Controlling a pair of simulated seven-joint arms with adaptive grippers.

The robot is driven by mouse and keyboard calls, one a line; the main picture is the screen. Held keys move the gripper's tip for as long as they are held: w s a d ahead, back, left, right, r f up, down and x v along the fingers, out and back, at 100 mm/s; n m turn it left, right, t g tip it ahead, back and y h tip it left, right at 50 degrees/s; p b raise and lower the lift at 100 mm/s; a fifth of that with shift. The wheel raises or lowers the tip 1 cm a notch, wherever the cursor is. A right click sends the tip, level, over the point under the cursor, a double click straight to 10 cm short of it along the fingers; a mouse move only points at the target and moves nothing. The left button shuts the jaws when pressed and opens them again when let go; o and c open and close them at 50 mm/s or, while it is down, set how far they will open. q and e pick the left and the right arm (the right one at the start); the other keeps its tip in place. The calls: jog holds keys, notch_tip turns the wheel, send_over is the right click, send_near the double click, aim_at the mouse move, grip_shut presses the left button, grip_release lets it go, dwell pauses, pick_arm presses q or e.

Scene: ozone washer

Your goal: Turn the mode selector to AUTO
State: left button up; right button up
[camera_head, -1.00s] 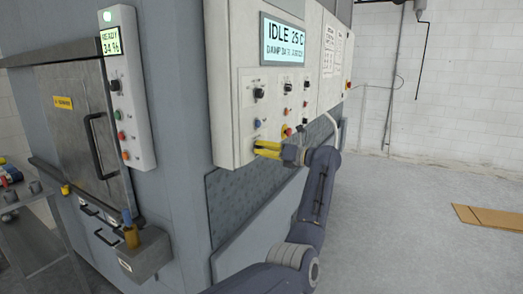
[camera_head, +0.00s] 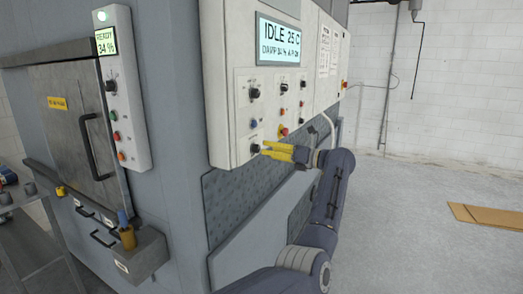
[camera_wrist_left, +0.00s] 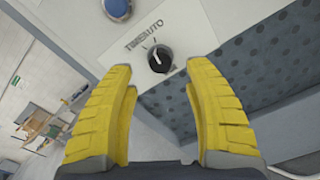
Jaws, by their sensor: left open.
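The mode selector is a round black knob low on the white control panel (camera_head: 228,100). In the head view the selector (camera_head: 255,148) shows just left of my left gripper's fingertips. In the left wrist view the selector (camera_wrist_left: 160,58) sits beyond and between the yellow fingers, under the printed words TIMER and AUTO. A white line on the knob points up and slightly left; I cannot tell which word it matches. My left gripper (camera_head: 264,147) is open and empty. In the wrist view its fingers (camera_wrist_left: 160,77) stand either side of the knob's line, apparently short of it.
A blue button (camera_wrist_left: 117,8) lies above the selector. Other knobs and buttons lie close by, including a black knob (camera_head: 254,93). The lit display (camera_head: 280,42) reads IDLE 25 C. A door handle (camera_head: 97,147) is at left. Floor at right is open around cardboard (camera_head: 490,215).

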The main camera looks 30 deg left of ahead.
aim_at(258, 149)
pick_arm(q)
jog(key=d, duration=0.6)
jog(key=shift+w+d, duration=0.15)
jog(key=shift+d, duration=0.2)
jog(key=shift+o, duration=0.2)
jog(key=d+n, duration=0.1)
jog(key=d, duration=0.1)
jog(key=d+n, duration=0.1)
jog(key=d, duration=0.1)
jog(key=shift+d+f+n, duration=0.15)
jog(key=shift+d+n, duration=0.15)
jog(key=shift+d, duration=0.1)
jog(key=shift+c, duration=0.2)
jog(key=a, duration=1.7)
jog(key=shift+s, duration=0.3)
grip_shut()
